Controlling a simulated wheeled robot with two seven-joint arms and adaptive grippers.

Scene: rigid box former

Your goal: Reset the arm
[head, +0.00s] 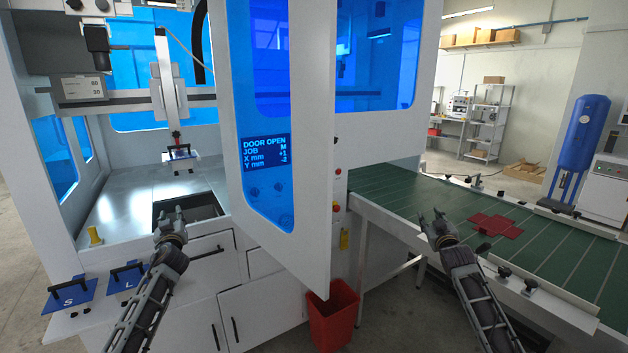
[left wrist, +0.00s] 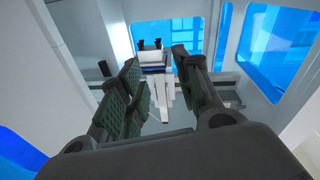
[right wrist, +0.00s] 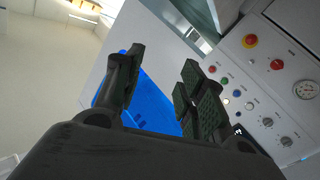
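My left gripper (head: 172,220) is raised in front of the machine's grey work surface, near the dark square opening (head: 188,209). Its fingers are spread and empty, as the left wrist view (left wrist: 158,75) shows. My right gripper (head: 437,222) is over the near edge of the green conveyor (head: 555,262), left of a flat red cross-shaped blank (head: 495,225). Its fingers are also apart with nothing between them in the right wrist view (right wrist: 163,75). Both arms reach forward from the bottom of the head view, apart from each other.
The machine's white door (head: 318,225) stands open between my arms; its display (head: 266,149) reads "DOOR OPEN", "JOB M". Blue-based blocks marked S (head: 68,296) and L (head: 127,279) sit at lower left. Another blue-based piece (head: 181,156) hangs inside. A red bin (head: 333,315) stands below the door.

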